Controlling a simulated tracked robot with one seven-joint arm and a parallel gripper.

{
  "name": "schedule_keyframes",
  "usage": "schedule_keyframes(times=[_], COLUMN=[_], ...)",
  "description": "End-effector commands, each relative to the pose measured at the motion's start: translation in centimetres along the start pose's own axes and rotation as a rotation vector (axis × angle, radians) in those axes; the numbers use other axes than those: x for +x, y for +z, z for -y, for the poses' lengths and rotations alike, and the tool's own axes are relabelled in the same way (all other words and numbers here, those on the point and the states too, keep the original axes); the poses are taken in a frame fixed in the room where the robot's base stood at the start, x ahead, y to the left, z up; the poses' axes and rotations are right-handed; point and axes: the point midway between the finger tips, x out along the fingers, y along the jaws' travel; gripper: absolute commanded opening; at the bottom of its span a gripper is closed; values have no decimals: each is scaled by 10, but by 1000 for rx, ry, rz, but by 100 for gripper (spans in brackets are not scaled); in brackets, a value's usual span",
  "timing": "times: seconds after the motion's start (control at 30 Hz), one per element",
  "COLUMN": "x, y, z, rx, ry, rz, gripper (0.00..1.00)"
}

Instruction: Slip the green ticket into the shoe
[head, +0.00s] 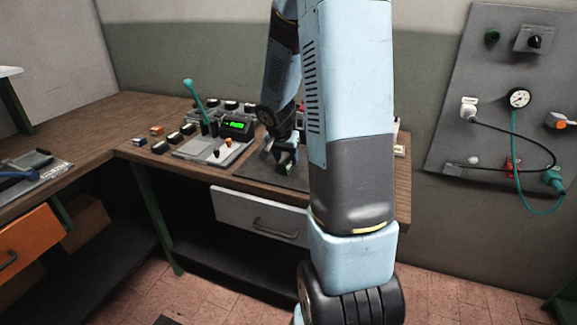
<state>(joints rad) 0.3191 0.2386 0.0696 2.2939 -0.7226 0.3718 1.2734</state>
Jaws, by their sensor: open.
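My gripper (287,163) is open, low over the dark mat (262,176) on the workbench. A small green patch shows at its fingertips; I cannot tell whether it is the green ticket or part of the gripper. I cannot make out a shoe; my arm hides the right part of the bench. A grey control box with a lit green display (237,126) and a teal lever (194,97) stands left of the gripper.
The wooden bench (136,118) runs on to the left, with a grey tool tray (35,172). A grey wall panel (500,70) carries a gauge (519,98) and cables at the right.

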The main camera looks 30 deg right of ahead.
Motion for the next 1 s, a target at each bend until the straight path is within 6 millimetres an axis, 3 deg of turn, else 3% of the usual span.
schedule_keyframes(times=[0.33,0.83,1.0], x=[6,6,6], y=[0,0,0], z=[0,0,-1], rx=[0,1,1], ry=[0,0,0], rz=[1,1,1], gripper=[50,2,0])
